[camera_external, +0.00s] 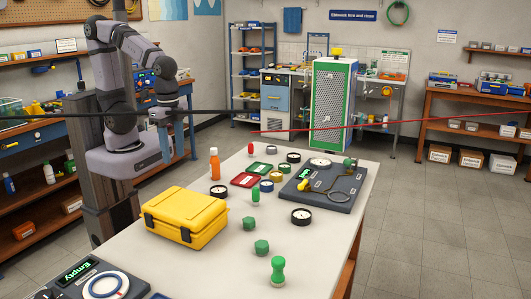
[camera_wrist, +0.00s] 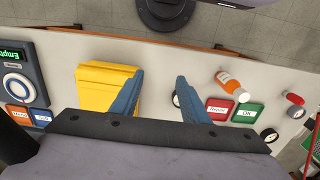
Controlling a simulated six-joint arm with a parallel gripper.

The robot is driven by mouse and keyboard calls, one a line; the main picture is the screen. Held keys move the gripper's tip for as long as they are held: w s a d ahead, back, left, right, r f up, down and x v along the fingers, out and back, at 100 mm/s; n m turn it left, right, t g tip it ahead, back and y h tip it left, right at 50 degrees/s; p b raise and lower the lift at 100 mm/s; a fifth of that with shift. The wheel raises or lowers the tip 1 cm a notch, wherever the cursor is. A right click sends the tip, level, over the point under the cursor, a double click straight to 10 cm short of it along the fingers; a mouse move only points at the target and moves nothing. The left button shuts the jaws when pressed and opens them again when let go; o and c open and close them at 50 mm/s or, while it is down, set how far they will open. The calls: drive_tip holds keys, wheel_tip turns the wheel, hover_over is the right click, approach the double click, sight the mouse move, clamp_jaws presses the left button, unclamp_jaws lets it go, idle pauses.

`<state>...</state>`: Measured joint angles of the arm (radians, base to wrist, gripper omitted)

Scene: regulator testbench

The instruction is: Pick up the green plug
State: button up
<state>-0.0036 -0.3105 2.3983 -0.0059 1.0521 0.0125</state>
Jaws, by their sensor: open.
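My gripper (camera_wrist: 160,76) is open, with two blue fingers apart and nothing between them in the wrist view. In the external view my gripper (camera_external: 182,142) hangs in the air above the far left part of the white table. A small upright green cylinder (camera_external: 255,196) stands mid-table. A knobbed green piece (camera_external: 278,269) stands at the near end, with two green hexagonal pieces (camera_external: 262,247) (camera_external: 249,223) behind it. I cannot tell for certain which is the green plug. None of these clearly shows in the wrist view.
A yellow case (camera_external: 187,217), an orange bottle (camera_external: 215,164) and a dark regulator panel (camera_external: 324,184) stand on the white table (camera_external: 215,270). Red and green trays (camera_external: 245,180) and black round gauges (camera_external: 301,217) lie between. A red piece (camera_external: 251,149) stands at the back.

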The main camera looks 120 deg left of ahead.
drive_tip(key=w+a+m+t+h+b, duration=0.2)
drive_tip(key=w+a+m+b, duration=0.1)
drive_tip(key=w, duration=0.9)
drive_tip(key=m+t+b, duration=0.1)
drive_tip(key=m+t, duration=0.1)
drive_tip(key=m, duration=0.1)
approach(256, 189)
drive_tip(key=shift+p+x, duration=1.1)
drive_tip(key=shift+x, duration=4.05)
drive_tip(key=shift+s, duration=0.1)
clamp_jaws()
